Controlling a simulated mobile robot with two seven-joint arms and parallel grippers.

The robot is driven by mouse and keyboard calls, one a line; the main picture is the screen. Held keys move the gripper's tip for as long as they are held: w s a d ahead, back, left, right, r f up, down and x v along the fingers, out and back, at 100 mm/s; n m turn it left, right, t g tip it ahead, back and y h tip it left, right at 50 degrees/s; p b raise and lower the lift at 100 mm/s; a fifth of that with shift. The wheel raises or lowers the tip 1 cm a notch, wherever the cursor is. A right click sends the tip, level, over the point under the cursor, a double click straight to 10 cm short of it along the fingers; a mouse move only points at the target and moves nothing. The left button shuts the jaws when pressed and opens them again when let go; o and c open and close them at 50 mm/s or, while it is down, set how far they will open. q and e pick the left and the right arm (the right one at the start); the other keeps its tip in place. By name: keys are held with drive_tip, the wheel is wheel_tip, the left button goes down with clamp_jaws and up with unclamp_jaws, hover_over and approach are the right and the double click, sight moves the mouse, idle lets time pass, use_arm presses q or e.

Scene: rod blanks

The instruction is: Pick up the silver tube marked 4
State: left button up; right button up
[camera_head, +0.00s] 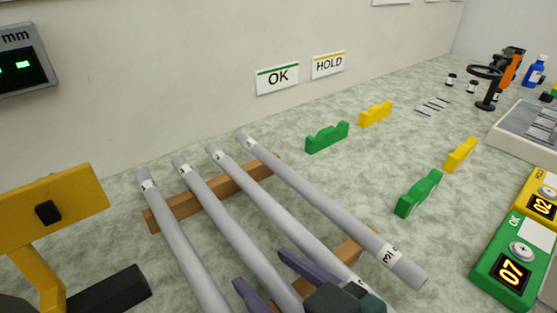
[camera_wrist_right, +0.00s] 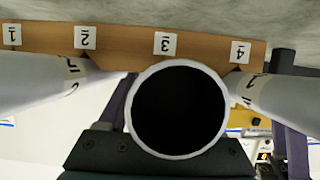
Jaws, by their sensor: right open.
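Several silver tubes lie side by side over two wooden rails in the head view. The rightmost tube (camera_head: 330,200) has a mark that reads like 3. The third tube from the left (camera_head: 262,205), the second (camera_head: 215,205) and the leftmost (camera_head: 172,225) have marks I cannot read. My right gripper (camera_head: 275,280) is open, its purple fingers around the second tube from the left. The wrist view shows an open tube end (camera_wrist_right: 133,110) in the middle, with a tube on each side. No tube mark reads clearly as 4. My left gripper is out of view.
The wooden rail (camera_wrist_right: 125,40) in the wrist view carries inverted labels 1 to 4. Green (camera_head: 327,137) and yellow (camera_head: 375,113) holders stand right of the tubes. A yellow stand (camera_head: 75,205) is at left; a green box (camera_head: 515,265) reads 07.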

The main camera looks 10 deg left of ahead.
clamp_jaws()
idle(0.5)
